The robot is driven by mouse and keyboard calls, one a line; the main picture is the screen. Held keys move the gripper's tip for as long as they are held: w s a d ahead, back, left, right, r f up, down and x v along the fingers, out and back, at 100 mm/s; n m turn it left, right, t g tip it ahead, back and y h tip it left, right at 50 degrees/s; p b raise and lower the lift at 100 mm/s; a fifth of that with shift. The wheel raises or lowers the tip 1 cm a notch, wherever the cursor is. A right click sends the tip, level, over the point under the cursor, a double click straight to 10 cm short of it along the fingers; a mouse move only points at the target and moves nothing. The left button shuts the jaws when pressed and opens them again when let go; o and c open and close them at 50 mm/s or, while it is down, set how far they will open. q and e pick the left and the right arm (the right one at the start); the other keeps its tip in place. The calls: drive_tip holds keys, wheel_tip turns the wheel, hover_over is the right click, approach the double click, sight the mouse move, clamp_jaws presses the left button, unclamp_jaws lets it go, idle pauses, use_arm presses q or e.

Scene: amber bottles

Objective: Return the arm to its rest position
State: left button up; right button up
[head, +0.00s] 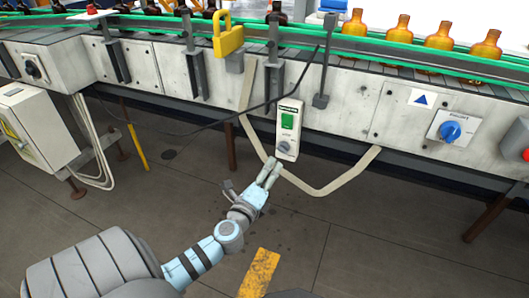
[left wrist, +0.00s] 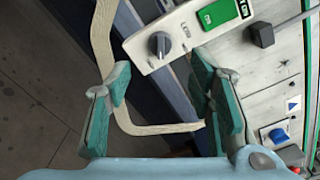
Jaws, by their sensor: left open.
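My left gripper (head: 250,182) is open and empty in the head view, in front of the conveyor and just below and left of a hanging white control box (head: 288,145). The box has a green switch and a dark grey knob. In the left wrist view the two fingers of the left gripper (left wrist: 158,95) stand wide apart with nothing between them. The same control box (left wrist: 185,35) shows beyond the fingertips, with its knob and green switch clear. I cannot tell whether a finger touches the box. My right gripper is not in view.
The conveyor (head: 350,105) runs across the back with green rails and amber bottles (head: 438,36). A yellow padlock-shaped piece (head: 228,35) and a blue knob (head: 450,131) are on its front. A beige strap (head: 325,190) loops below the box. A white cabinet (head: 40,125) stands left. The floor is open in front.

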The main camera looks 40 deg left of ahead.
use_arm(q)
drive_tip(key=shift+v, duration=1.3)
